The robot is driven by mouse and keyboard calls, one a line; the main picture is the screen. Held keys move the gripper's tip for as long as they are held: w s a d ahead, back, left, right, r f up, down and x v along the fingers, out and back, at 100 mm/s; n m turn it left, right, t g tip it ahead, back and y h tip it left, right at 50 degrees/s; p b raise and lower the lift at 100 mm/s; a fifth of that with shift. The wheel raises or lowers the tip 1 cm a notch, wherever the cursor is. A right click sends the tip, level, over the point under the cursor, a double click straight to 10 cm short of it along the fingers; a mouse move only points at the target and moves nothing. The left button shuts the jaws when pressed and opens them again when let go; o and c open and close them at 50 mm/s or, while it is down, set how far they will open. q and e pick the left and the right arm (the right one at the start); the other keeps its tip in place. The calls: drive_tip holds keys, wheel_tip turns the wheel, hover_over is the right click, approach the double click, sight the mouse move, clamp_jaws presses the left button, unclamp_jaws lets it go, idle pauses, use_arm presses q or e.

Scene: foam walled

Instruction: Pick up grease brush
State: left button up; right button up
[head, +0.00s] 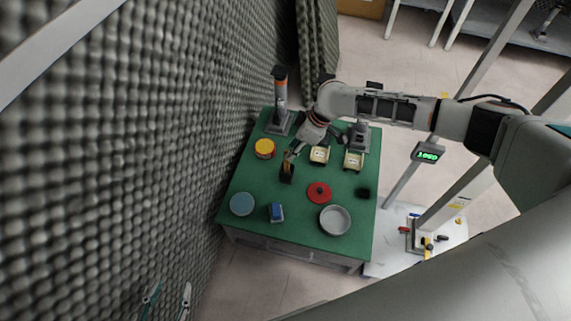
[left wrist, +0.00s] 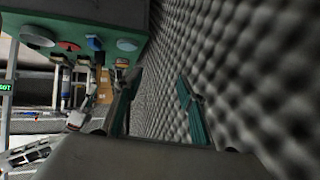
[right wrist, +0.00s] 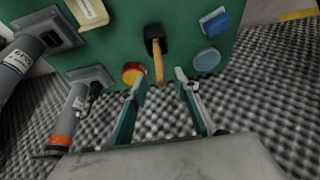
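The grease brush, with its wooden handle (head: 287,158), stands in a black block (head: 287,174) on the green table's left half. In the right wrist view the handle (right wrist: 158,68) points out of the block (right wrist: 156,38) toward my fingers. My right gripper (right wrist: 163,84) is open, with the handle's end in line with the gap between its fingertips; I cannot tell whether it touches. In the head view the right gripper (head: 298,150) is beside the handle, partly hidden by its wrist. My left gripper (head: 170,288) is open and empty, low beside the foam wall; its fingers show in the left wrist view (left wrist: 155,85).
The green table (head: 247,188) holds a red-and-yellow tin (head: 264,148), blue disc (head: 241,204), blue box (head: 276,212), red lid (head: 319,192), grey bowl (head: 335,220), pale boxes (head: 354,161) and a tall stand (head: 281,95). The foam wall (head: 130,150) runs close along the left.

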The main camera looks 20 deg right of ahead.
drive_tip(key=b+x, duration=0.1)
drive_tip(key=x, duration=0.4)
drive_tip(key=shift+a+b, duration=0.1)
drive_tip(key=shift+b, duration=0.3)
drive_tip(key=shift+w+r, duration=0.15)
drive_tip(key=shift+r, duration=0.1)
clamp_jaws()
use_arm(q)
drive_tip(key=shift+w+d, duration=0.2)
drive_tip(key=shift+d, duration=0.05)
use_arm(e)
wheel_tip(320, 180, up, 8)
drive_tip(key=p, duration=0.3)
drive_tip(key=shift+w+r, duration=0.2)
use_arm(q)
drive_tip(key=shift+s+a+p, duration=0.7)
drive_tip(key=shift+a+p, duration=0.25)
drive_tip(key=shift+p, duration=0.7)
use_arm(e)
wheel_tip(320, 180, up, 12)
drive_tip(key=shift+s+f, duration=0.25)
